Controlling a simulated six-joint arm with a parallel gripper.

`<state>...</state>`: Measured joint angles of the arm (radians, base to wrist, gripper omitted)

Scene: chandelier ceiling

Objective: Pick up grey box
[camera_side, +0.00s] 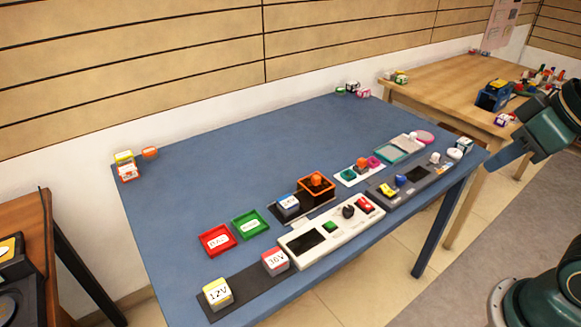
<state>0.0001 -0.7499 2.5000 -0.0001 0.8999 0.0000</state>
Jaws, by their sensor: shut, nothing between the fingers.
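No plain grey box stands out clearly on the blue table (210,150). Candidates are small labelled boxes with greyish sides: a yellow-topped 12V box (217,293) and a red-topped 36V box (275,261) on a dark strip at the near edge. A blue-and-white labelled box (288,206) sits behind the white control panel. A dark grey panel (411,181) with yellow and blue parts lies at the right. I cannot tell which one is meant.
Red (217,241) and green (250,224) trays lie left of an orange open bin (316,187). A long white control panel (331,229) lies along the near side. Small items stand at the back corners. The table's middle and back left are clear. A wooden table (450,80) stands behind right.

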